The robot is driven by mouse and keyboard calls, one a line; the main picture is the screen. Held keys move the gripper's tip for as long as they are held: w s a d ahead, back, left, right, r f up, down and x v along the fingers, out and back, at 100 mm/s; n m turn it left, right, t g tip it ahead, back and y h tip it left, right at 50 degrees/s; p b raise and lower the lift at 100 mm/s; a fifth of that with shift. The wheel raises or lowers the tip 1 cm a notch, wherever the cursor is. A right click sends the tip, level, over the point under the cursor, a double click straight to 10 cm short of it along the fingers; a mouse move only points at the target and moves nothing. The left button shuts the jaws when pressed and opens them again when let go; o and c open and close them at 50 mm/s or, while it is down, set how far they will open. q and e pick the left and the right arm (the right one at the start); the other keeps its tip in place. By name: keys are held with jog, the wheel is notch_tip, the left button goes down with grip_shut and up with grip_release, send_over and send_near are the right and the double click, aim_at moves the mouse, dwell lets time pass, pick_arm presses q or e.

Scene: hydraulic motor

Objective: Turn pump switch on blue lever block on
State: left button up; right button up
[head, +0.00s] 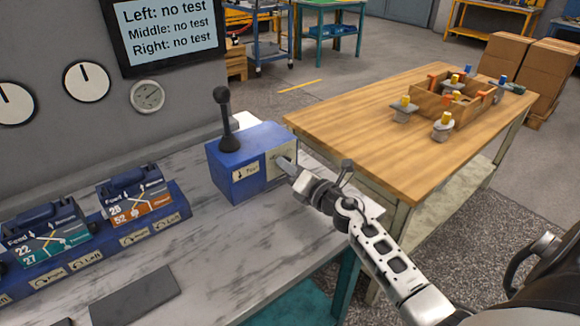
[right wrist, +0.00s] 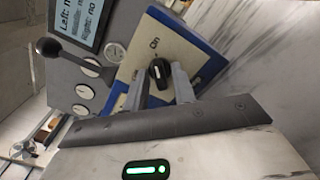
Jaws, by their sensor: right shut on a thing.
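The blue lever block (head: 232,180) stands on the grey marbled bench, with a black ball-topped lever (head: 226,120) upright on it. The lever also shows in the right wrist view (right wrist: 75,60). The pump switch is a black knob (right wrist: 160,74) on the block's cream side panel (right wrist: 185,48), with the word "On" above it. My right gripper (head: 287,166) reaches the block's right side from the lower right. Its fingers are shut on the switch knob, one on each side. In the head view the knob is hidden by the gripper. My left gripper is not in view.
A dark plate (head: 135,296) lies on the bench front. A screen (head: 168,30) reads "no test" for left, middle and right. A wooden table (head: 370,140) with a parts tray stands behind my right arm.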

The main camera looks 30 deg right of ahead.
jog(key=o, duration=0.7)
jog(key=s, duration=0.5)
jog(key=s+b, duration=0.1)
jog(key=s, duration=0.4)
jog(key=s+d+b, duration=0.1)
jog(key=s, duration=0.4)
jog(key=shift+f, duration=0.15)
jog(key=shift+s+d, duration=0.1)
jog(key=shift+s, duration=0.4)
